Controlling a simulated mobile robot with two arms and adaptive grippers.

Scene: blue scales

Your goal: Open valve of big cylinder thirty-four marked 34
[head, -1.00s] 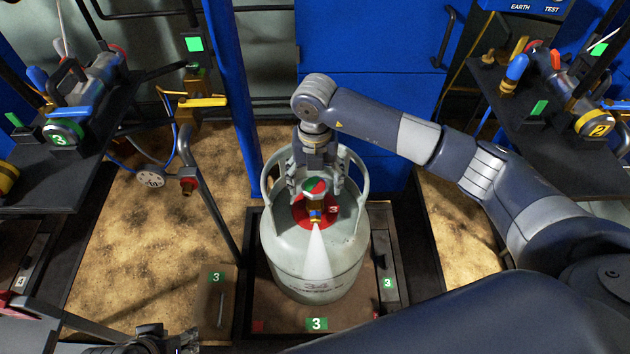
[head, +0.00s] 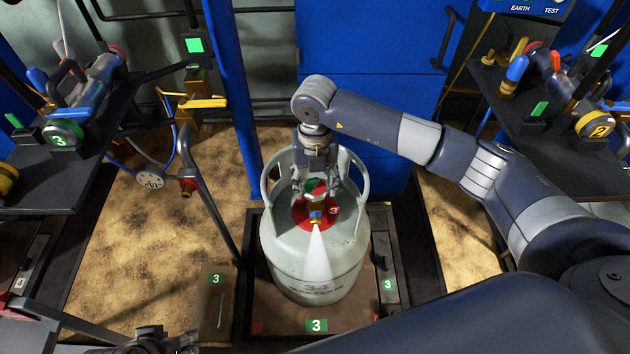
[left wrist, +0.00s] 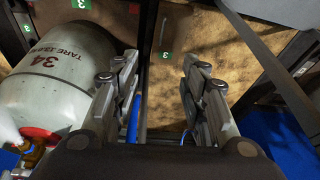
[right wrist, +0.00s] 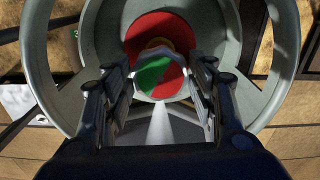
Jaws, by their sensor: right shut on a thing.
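The big pale grey cylinder (head: 290,255) marked 34 stands upright on the scale platform (head: 275,312) labelled 3. Its valve knob (head: 315,185), green, red and white, sits inside the collar over a red disc. A white cone of spray (head: 319,258) spreads from the brass outlet. My right gripper (head: 316,192) reaches down from above into the collar and is shut on the knob. In the right wrist view the knob (right wrist: 152,75) lies between the fingers. My left gripper (left wrist: 160,85) is open and empty beside the cylinder, which shows left in that view (left wrist: 60,85).
The cylinder's collar handles (head: 358,180) rise close around my right gripper. Dark shelves with hoses and fittings stand at left (head: 45,180) and right (head: 530,115). A blue post (head: 232,90) and metal pipe (head: 212,205) stand left of the cylinder.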

